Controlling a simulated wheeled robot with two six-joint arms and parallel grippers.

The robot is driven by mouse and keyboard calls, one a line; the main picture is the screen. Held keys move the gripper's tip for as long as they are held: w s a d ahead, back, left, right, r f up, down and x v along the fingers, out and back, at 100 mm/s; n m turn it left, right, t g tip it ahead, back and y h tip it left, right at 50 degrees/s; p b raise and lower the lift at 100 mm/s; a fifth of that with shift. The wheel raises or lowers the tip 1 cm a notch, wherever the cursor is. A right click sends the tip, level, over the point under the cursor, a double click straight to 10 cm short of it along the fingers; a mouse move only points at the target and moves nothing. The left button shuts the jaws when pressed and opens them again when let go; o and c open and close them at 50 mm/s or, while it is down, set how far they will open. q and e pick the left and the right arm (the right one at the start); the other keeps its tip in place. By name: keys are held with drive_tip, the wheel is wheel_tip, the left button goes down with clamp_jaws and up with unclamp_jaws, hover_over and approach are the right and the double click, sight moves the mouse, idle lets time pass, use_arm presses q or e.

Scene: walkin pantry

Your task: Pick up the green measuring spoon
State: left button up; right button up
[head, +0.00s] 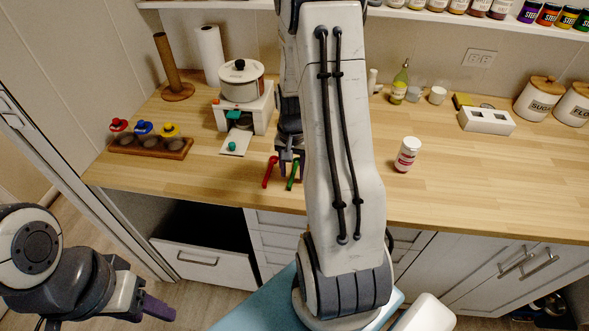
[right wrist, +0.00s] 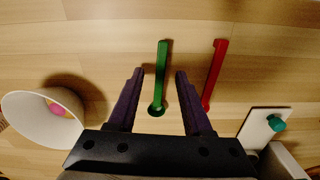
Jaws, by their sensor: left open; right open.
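The green measuring spoon (head: 293,177) lies on the wooden counter near its front edge, partly hidden by my right gripper in the head view. In the right wrist view the green spoon (right wrist: 161,75) lies lengthwise between the two fingers, its round end toward the palm. My right gripper (right wrist: 160,73) is open over the spoon, with a gap on each side; I cannot tell the height of the fingers above the counter. In the head view my right gripper (head: 289,167) points down at the spoon. My left gripper (head: 158,308) is open and empty, low at the left, away from the counter.
A red spoon (head: 270,171) lies close beside the green one; it also shows in the wrist view (right wrist: 214,75). A white cup (right wrist: 45,112) is at the wrist view's left. A white stand with a pot (head: 242,82) is behind. A red-and-white bottle (head: 407,154) stands right.

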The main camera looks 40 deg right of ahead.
drive_tip(key=shift+f, duration=0.3)
clamp_jaws()
drive_tip(key=shift+r, duration=0.15)
